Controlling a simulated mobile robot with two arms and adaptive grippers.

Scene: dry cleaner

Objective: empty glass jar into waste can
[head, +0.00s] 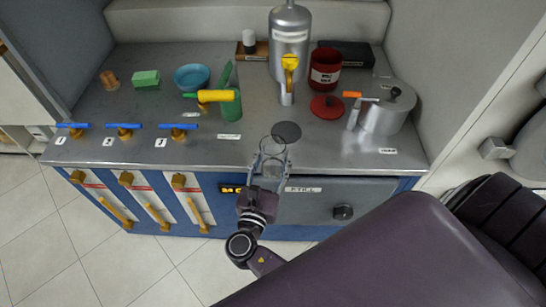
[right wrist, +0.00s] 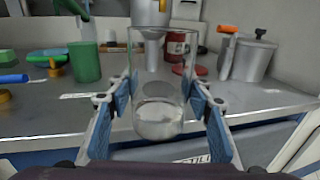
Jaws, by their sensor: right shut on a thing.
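The clear glass jar (head: 272,160) is between the fingers of my right gripper (head: 270,167), at the counter's front edge. In the right wrist view the jar (right wrist: 157,75) is upright, with a pale, clear-looking layer at its bottom. The blue finger pads (right wrist: 165,108) are shut on its sides. A red can (head: 325,70) with a white label stands open at the back of the counter, to the right of the silver still; it may be the waste can, but I cannot read the label surely. Its likely lid, a red disc (head: 327,107), lies in front. My left gripper is not in view.
A silver still (head: 290,35) with a yellow tap stands behind the jar. A dark disc (head: 287,131) is just behind the jar. A green container (head: 231,108) is at left, a silver pot (head: 385,115) at right. Blue-handled valves (head: 124,126) line the front left.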

